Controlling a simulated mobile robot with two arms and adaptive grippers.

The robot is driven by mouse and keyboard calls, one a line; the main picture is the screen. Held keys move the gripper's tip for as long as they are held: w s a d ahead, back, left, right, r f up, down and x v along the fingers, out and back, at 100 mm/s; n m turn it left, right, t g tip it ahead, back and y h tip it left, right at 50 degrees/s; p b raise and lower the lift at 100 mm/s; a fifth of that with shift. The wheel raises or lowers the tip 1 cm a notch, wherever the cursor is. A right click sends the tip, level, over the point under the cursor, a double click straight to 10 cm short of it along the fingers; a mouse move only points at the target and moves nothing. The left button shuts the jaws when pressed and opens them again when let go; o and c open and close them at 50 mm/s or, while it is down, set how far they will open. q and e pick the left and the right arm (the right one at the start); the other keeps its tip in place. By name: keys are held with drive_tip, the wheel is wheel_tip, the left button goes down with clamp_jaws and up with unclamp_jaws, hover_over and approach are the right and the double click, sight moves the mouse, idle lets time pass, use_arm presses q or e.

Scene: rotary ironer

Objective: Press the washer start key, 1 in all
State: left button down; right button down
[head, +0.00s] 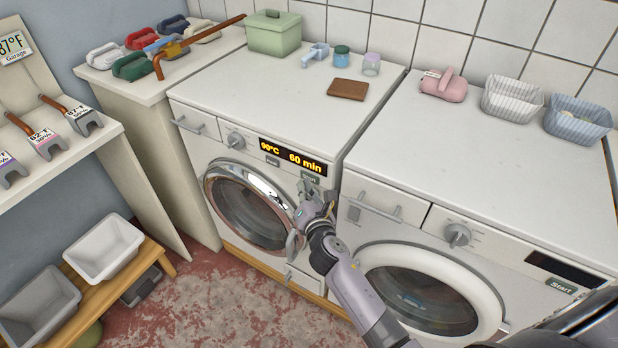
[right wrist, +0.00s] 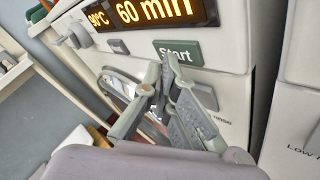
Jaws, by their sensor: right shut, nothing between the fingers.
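The left machine (head: 190,145) has a chrome-rimmed round door and a lit display (head: 293,157) reading 90°C and 60 min. Its green Start key (right wrist: 188,50) is below the display in the right wrist view. My right gripper (head: 309,187) is shut and empty in front of this panel. Its fingertips (right wrist: 172,62) overlap the lower edge of the Start key in the right wrist view; I cannot tell whether they touch it. The key is mostly hidden behind the gripper in the head view. My left gripper is not in view.
A second machine (head: 400,225) stands on the right with a dark display (head: 563,270) and its own Start key (head: 562,286). A grey key (right wrist: 118,46) lies left of the near Start key. The door handle side (head: 295,240) is close below my gripper.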

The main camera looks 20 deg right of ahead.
drive_tip(key=shift+w+d, duration=0.1)
drive_tip(key=shift+d, duration=0.05)
idle(0.3)
drive_tip(key=shift+s+a, duration=0.55)
drive_tip(key=shift+a, duration=0.1)
